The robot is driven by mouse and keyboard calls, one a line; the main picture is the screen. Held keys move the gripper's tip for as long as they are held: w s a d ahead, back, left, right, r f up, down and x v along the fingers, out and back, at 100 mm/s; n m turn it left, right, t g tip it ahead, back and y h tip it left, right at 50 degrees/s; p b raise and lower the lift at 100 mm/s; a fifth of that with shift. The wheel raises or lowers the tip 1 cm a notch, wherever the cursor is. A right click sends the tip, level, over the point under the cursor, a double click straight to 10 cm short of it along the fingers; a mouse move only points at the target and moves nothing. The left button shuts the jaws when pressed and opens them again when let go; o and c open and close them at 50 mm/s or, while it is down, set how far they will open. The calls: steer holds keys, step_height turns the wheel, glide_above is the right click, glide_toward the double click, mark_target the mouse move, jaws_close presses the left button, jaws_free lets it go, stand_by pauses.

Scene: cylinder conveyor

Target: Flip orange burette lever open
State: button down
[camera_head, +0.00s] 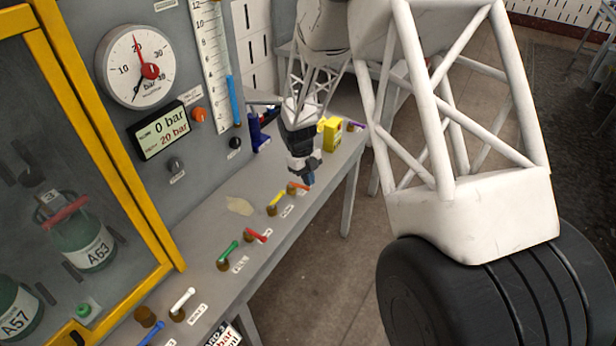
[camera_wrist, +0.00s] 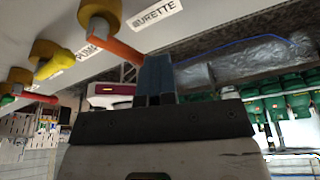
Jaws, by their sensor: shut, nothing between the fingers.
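The orange burette lever (camera_wrist: 118,46) sticks out from a brass-coloured knob (camera_wrist: 100,14) beside the "BURETTE" label (camera_wrist: 153,13) in the wrist view. My gripper (camera_wrist: 155,62) is shut and empty, with its fingertips at the free end of the lever. I cannot tell whether they touch it. In the head view the orange lever (camera_head: 298,187) is small and lies close to my gripper (camera_head: 309,180), near the bench's front edge.
A yellow lever (camera_head: 277,198) is the neighbour, with red (camera_head: 256,235), green (camera_head: 228,251) and white (camera_head: 182,299) levers nearer along the bench (camera_head: 200,266). A yellow box (camera_head: 332,133) and a blue object (camera_head: 258,134) stand behind my gripper. Open floor lies right of the bench.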

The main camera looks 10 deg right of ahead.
steer(key=shift+s+a+m, duration=0.1)
steer(key=shift+s+m, duration=0.1)
steer(key=shift+m, duration=0.2)
steer(key=shift+r, duration=0.15)
stand_by(0.4)
step_height(320, 180, up, 9)
steer(key=w+d, duration=0.2)
steer(key=shift+w+r, duration=0.15)
steer(key=shift+a, duration=0.1)
stand_by(0.7)
steer(key=s+r+n+t, duration=0.3)
steer(key=s+r+n, duration=1.2)
steer(key=s+r, duration=0.25)
steer(key=s+r+n+t+y, duration=0.1)
steer(key=s+r+n, duration=0.3)
steer(key=s+n, duration=1.2)
steer(key=s+t, duration=0.1)
steer(key=s, duration=0.4)
steer(key=shift+a+r+t, duration=0.15)
steer(key=shift+a+t, duration=0.1)
steer(key=shift+t, duration=0.05)
